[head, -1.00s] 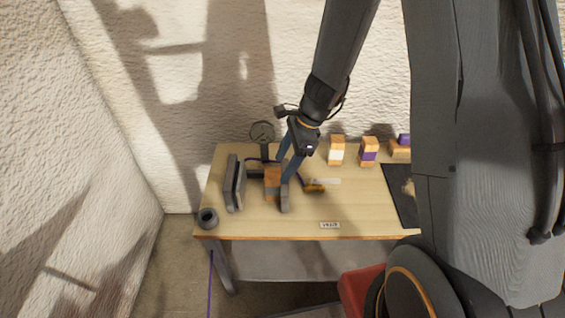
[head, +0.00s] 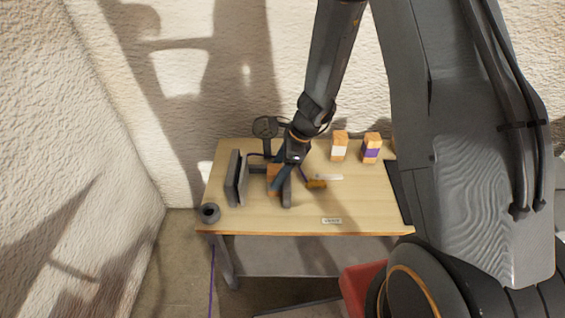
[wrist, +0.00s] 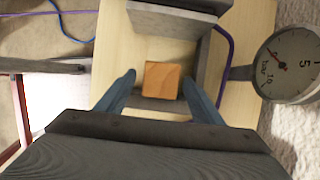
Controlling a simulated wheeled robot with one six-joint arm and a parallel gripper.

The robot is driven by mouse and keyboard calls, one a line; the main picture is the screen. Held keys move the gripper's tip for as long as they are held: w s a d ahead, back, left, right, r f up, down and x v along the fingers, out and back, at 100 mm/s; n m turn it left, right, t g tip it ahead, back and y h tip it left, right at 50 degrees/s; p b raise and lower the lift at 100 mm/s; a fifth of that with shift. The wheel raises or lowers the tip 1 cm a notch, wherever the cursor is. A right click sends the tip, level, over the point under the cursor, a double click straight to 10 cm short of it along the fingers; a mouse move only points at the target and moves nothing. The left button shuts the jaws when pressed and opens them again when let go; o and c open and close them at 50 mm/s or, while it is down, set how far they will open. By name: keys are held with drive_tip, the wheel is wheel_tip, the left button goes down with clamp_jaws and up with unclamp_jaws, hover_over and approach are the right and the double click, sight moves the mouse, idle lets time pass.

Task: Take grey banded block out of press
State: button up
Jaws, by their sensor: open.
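The banded block (head: 272,173) is wooden orange and stands at the press on the table; my fingers cover much of it, and its grey band is hard to make out now. In the wrist view its plain orange top (wrist: 161,79) shows between my fingers. The press (head: 235,178) has dark grey upright plates left of the block; a grey plate (wrist: 172,20) also shows beyond the block in the wrist view. My gripper (head: 281,192) is open, pointing down with one finger on either side of the block. A gap shows between each finger and the block's top.
A round pressure gauge (wrist: 290,62) stands beside the press. A white-banded block (head: 340,147) and a purple-banded block (head: 371,148) stand at the back. An orange-handled tool (head: 317,184) lies right of my gripper. The front middle is mostly clear.

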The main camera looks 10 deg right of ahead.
drive_tip(key=shift+x, duration=1.25)
drive_tip(key=shift+c, duration=0.2)
drive_tip(key=c, duration=1.2)
drive_tip(key=shift+w+a, duration=0.2)
drive_tip(key=shift+a, duration=0.65)
drive_tip(key=shift+w+a, duration=0.15)
drive_tip(key=shift+a, duration=0.7)
drive_tip(key=o, duration=1.2)
drive_tip(key=shift+o, duration=0.2)
drive_tip(key=shift+v, duration=3.95)
